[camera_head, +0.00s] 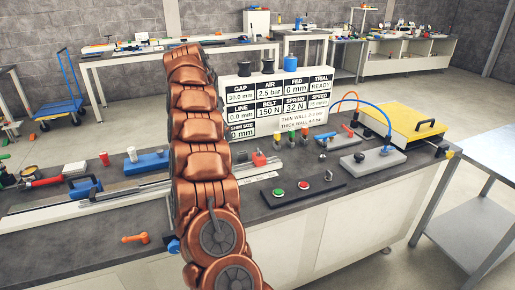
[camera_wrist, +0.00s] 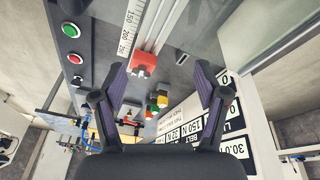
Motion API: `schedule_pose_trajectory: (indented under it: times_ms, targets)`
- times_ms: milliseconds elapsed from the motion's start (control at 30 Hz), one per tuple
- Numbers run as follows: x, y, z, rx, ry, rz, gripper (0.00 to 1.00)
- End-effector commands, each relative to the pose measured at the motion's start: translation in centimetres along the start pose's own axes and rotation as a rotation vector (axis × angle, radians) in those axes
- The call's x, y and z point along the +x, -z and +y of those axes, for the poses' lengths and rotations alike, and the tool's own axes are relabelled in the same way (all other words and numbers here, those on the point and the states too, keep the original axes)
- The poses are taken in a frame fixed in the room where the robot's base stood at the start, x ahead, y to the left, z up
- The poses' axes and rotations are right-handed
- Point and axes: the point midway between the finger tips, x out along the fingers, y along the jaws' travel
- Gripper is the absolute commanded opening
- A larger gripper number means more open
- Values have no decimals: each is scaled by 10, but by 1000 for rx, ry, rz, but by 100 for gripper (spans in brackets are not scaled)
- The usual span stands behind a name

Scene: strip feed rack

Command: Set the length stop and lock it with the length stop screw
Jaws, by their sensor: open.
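The length stop appears to be the small red block (camera_head: 259,158), on the rail just right of my arm in the head view. In the wrist view the red block (camera_wrist: 144,62) sits at the end of a white ruler strip (camera_wrist: 133,25), beside two thin rails. The length stop screw cannot be told apart clearly on it. My gripper (camera_wrist: 158,76) is open and empty, its two dark fingers spread wide. In the picture the red block shows between the fingertips, nearer the left one; I see no contact. In the head view my gripper is hidden behind my copper arm.
A button box (camera_head: 303,190) with green and red buttons lies in front of the rail. Coloured knobs (camera_wrist: 160,104) stand near the block. A white display board (camera_head: 280,103) stands behind. A yellow-topped unit (camera_head: 405,122) is at right. An orange handle (camera_head: 135,238) lies at the front edge.

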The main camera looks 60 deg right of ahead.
Motion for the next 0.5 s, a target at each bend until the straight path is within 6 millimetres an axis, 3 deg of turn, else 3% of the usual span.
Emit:
schedule_pose_trajectory:
  times_ms: [100, 200, 500]
  targets:
    - [22, 35, 9, 152, -27, 33, 73]
    - [34, 58, 18, 261, -45, 61, 73]
    - [51, 89, 38, 434, -71, 107, 73]
